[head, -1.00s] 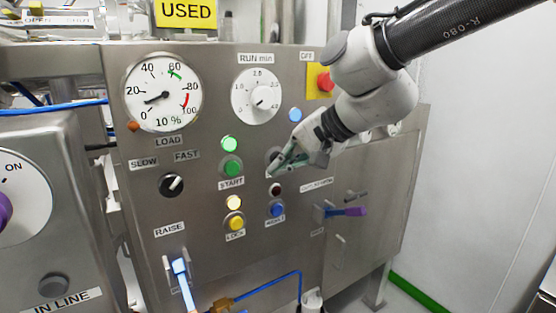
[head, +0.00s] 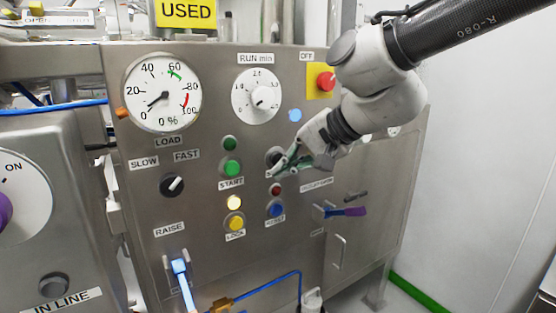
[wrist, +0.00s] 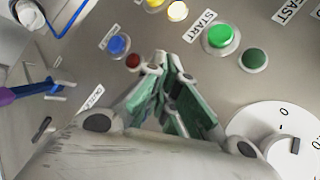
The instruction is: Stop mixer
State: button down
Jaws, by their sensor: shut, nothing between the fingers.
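The mixer panel (head: 215,205) fills the middle of the head view. My gripper (head: 279,172) is shut and empty in front of a dark round button (head: 272,157), which it partly covers. The label below that button is mostly hidden, and I cannot tell whether the fingers touch it. The green START button (head: 232,168) is left of my gripper, with an unlit green lamp (head: 229,143) above it. A red lamp (head: 276,189) is just below the fingertips. The load gauge (head: 162,93) needle points near zero. In the wrist view the shut fingertips (wrist: 167,62) lie between the red lamp and START.
A red OFF button (head: 325,81) on a yellow plate is beside my arm. A blue button (head: 276,209), a yellow LOCK button (head: 236,221) and a purple-handled lever (head: 346,212) are lower down. The RUN min dial (head: 245,103) is above.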

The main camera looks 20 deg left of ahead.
dwell(0.3)
jog(key=s+d, duration=0.3)
jog(key=shift+s+d, duration=0.15)
jog(key=shift+d, duration=0.25)
dwell(0.8)
